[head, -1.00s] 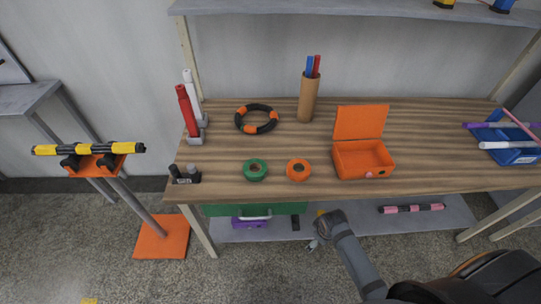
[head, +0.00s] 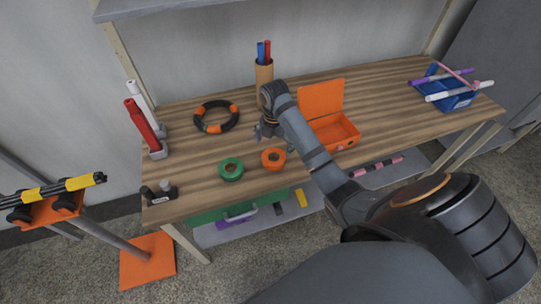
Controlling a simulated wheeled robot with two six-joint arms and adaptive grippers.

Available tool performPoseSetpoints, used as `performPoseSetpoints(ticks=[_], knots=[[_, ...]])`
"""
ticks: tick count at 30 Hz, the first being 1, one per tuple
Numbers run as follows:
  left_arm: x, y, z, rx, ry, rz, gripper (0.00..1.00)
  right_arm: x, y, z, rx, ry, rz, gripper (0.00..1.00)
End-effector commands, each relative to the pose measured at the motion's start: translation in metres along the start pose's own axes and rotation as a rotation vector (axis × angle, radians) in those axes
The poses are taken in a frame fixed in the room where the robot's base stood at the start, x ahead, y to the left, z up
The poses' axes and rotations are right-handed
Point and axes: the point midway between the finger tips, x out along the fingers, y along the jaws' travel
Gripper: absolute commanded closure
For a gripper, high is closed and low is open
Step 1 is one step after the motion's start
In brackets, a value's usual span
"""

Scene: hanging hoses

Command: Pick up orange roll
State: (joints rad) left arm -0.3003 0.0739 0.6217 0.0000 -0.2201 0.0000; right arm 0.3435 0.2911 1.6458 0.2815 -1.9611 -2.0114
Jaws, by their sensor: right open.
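The orange roll (head: 273,159) is a ring of tape lying flat on the wooden table near its front edge. A green roll (head: 231,169) lies just left of it. My right gripper (head: 262,137) is over the table, just behind and slightly left of the orange roll, pointing down. Its fingers look spread and empty, with no visible contact with the roll. My right arm reaches in from the lower right. My left gripper is not in view.
An open orange box (head: 334,133) stands right of the roll, partly behind my right arm. A black and orange ring (head: 216,117), a cardboard tube with pens (head: 264,73) and red and white cylinders (head: 143,125) stand around. A blue tray (head: 452,100) is at right.

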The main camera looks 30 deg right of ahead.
Motion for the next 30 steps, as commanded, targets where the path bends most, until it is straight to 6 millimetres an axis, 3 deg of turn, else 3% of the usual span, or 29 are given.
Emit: performPoseSetpoints(ticks=[3, 8, 11, 19, 26, 30], knots=[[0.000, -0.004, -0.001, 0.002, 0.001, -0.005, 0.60, -0.017, 0.008, 0.011, -0.149, 0.021, -0.010, 0.00], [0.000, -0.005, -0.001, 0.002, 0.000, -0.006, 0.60, -0.020, 0.008, 0.014, -0.199, 0.029, -0.015, 0.00], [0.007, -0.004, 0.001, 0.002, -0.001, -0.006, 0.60, -0.013, 0.008, 0.013, -0.198, 0.029, -0.015, 0.00], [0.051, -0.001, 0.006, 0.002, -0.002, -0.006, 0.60, 0.032, 0.008, 0.012, -0.196, 0.028, -0.013, 0.00], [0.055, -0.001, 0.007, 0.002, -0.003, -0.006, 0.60, 0.035, 0.008, 0.013, -0.196, 0.027, -0.013, 0.00], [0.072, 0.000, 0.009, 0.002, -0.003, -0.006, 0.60, 0.052, 0.007, 0.013, -0.195, 0.027, -0.013, 0.00]])
